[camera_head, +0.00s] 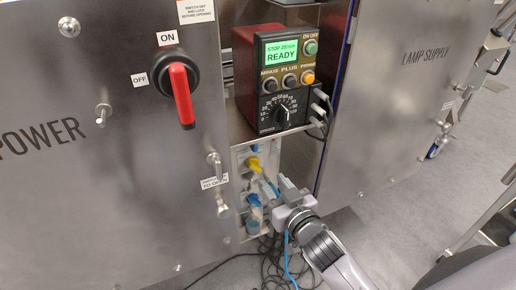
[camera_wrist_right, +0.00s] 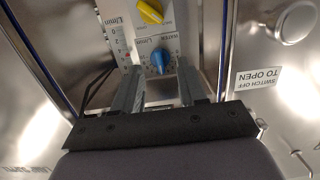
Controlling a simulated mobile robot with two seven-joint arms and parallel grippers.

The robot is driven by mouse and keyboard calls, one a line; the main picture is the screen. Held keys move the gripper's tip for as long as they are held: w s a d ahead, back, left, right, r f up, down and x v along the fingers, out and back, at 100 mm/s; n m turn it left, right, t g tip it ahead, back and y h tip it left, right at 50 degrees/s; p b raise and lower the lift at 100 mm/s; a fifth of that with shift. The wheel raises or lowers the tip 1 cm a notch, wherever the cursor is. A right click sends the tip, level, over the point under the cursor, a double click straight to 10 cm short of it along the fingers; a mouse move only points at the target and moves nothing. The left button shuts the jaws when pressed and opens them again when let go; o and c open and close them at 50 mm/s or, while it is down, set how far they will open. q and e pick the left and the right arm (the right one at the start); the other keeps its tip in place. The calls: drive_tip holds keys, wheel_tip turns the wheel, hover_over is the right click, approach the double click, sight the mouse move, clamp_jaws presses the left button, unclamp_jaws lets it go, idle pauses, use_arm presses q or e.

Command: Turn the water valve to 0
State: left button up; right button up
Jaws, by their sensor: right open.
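The water valve is a blue knob (camera_wrist_right: 158,60) on a white panel marked WATER and L/min in the right wrist view. Its pointer end faces toward the scale, but I cannot read which number it marks. The knob also shows small in the head view (camera_head: 253,199). My right gripper (camera_wrist_right: 160,74) is open, with one finger to each side of the blue knob and its tips near the panel. I cannot tell whether a finger touches the knob. In the head view the right gripper (camera_head: 272,196) reaches in from the lower right. My left gripper is out of view.
A yellow knob (camera_wrist_right: 150,11) sits beside the blue one on the same panel. A control box (camera_head: 285,85) with a green READY screen stands above. A red-handled switch (camera_head: 180,95) is on the left steel door. Cables (camera_head: 268,262) hang below the panel.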

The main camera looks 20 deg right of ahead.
drive_tip(key=w+r+t+b, duration=0.1)
drive_tip(key=w+r, duration=0.2)
drive_tip(key=w, duration=0.8)
drive_tip(key=shift+b, duration=0.35)
drive_tip(key=shift+a+r, duration=0.1)
drive_tip(key=shift+c, duration=0.3)
clamp_jaws()
